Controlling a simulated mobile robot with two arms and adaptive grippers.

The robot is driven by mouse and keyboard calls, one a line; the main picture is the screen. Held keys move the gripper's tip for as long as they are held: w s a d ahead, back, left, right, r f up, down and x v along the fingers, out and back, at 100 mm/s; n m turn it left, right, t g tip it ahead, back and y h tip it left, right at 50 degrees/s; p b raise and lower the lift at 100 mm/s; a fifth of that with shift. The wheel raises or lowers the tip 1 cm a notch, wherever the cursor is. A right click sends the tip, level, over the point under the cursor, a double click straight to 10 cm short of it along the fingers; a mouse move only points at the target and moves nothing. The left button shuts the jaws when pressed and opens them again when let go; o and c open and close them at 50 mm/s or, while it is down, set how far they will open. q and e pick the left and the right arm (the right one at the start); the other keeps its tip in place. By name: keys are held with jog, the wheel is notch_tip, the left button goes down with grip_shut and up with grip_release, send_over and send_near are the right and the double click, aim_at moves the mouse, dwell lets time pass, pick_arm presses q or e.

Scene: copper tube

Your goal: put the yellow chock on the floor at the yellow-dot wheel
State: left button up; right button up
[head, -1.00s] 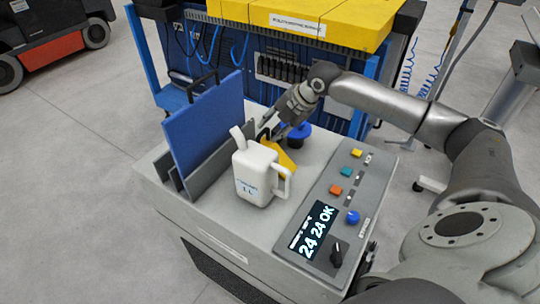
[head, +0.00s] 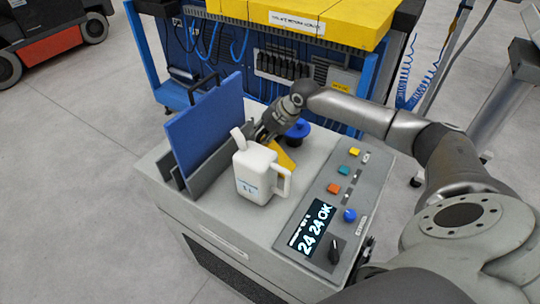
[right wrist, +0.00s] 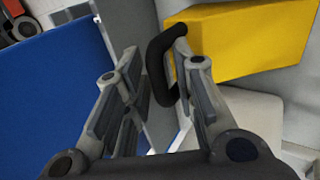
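The yellow chock (head: 284,160) stands on the grey cart top behind the white jug, which partly hides it in the head view. In the right wrist view the yellow chock (right wrist: 245,38) fills the upper right, with a black loop handle (right wrist: 157,62) at its left side. My right gripper (head: 258,136) is low over the cart between the blue panel and the chock. In the right wrist view its fingers (right wrist: 155,95) are apart, with the handle seen between them; I see no grip on it. My left gripper is not in view. I cannot make out a yellow-dot wheel.
The white jug (head: 255,178) stands close in front of the chock. A blue panel (head: 205,125) stands upright in a grey rack at left. A blue knob-like part (head: 298,130) is behind. A red-and-black vehicle (head: 50,44) is at upper left; the floor (head: 75,200) left of the cart is clear.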

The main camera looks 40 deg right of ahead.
grip_shut()
jog(key=shift+w+r, duration=0.1)
jog(key=shift+r, duration=0.05)
